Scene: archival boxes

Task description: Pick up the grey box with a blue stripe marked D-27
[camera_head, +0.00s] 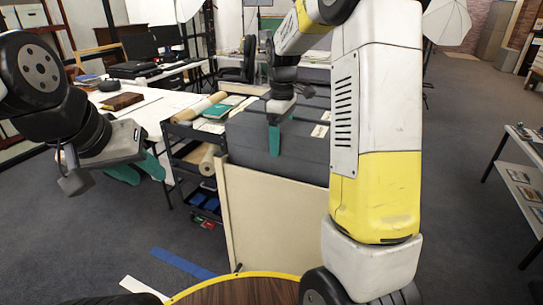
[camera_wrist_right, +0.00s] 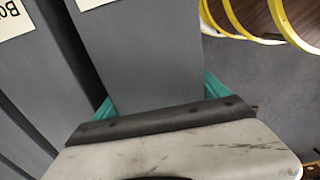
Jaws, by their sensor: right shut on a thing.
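Several grey boxes (camera_head: 250,145) stand packed side by side in a pale-sided holder, with white labels on some tops. My right gripper (camera_head: 274,138) is lowered at these boxes; one teal finger shows against the nearest grey face. In the right wrist view, its teal fingers (camera_wrist_right: 160,98) are on both sides of a grey box (camera_wrist_right: 145,50), shut on it. A white label edge shows at the top of that box, but its marking is cut off. No blue stripe or D-27 is readable. My left gripper (camera_head: 140,168) is open and empty, off to the left.
The boxes' holder has a pale front panel (camera_head: 270,225). A dark shelf cart (camera_head: 190,150) with rolls and folders stands behind left. A white table (camera_head: 140,105) is further left, and another table (camera_head: 520,170) stands at right. Yellow hoops (camera_wrist_right: 265,15) show in the wrist view.

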